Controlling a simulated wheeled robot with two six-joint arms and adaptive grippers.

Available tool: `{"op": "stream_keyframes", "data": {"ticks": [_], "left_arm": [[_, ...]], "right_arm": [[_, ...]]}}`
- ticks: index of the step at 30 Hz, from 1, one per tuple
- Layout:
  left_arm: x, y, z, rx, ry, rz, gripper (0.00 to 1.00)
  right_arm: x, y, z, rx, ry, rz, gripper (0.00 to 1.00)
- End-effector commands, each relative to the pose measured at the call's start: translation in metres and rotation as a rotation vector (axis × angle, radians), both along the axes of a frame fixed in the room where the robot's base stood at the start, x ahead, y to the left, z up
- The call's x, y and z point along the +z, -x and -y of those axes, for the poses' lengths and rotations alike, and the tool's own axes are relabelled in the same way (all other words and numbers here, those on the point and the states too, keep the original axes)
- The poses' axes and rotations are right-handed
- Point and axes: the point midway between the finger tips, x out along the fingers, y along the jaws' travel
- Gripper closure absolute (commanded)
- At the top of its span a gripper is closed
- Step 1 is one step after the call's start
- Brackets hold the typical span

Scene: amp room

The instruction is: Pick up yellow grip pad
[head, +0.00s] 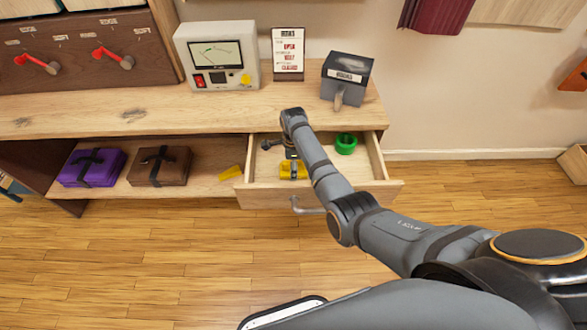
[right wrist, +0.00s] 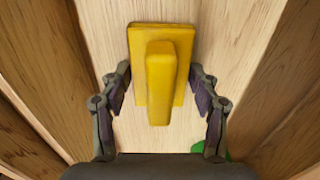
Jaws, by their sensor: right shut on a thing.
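The yellow grip pad (head: 293,171) is in the open drawer (head: 268,197), a flat plate with a raised block on it. In the right wrist view the yellow grip pad (right wrist: 160,85) sits between the two fingers. My right gripper (head: 290,157) reaches down into the drawer. My left gripper is not in view.
A green ring (head: 346,144) lies in the drawer, right of my arm. A yellow piece (head: 231,173) lies on the shelf just left of the drawer. Purple (head: 92,167) and brown (head: 160,166) bundles sit further left. A meter (head: 217,55), sign (head: 288,54) and grey box (head: 347,79) stand on the bench.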

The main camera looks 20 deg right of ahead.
Motion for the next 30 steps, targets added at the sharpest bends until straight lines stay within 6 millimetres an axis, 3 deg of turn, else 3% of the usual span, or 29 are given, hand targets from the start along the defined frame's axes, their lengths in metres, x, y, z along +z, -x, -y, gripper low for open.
{"op": "stream_keyframes", "data": {"ticks": [7,15,19,29,30], "left_arm": [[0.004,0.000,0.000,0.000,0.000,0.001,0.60],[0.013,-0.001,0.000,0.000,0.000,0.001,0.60],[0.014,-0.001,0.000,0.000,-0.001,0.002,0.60],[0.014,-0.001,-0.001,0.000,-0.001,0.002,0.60],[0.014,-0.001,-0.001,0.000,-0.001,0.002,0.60]], "right_arm": [[0.013,-0.001,0.000,0.000,0.000,0.003,0.72],[0.073,-0.001,0.000,0.000,0.000,0.004,0.72],[0.092,-0.001,0.000,0.000,0.001,0.002,0.72],[0.100,0.000,0.000,0.000,0.000,0.000,0.72],[0.100,0.000,0.000,0.000,0.000,0.000,0.41]]}}
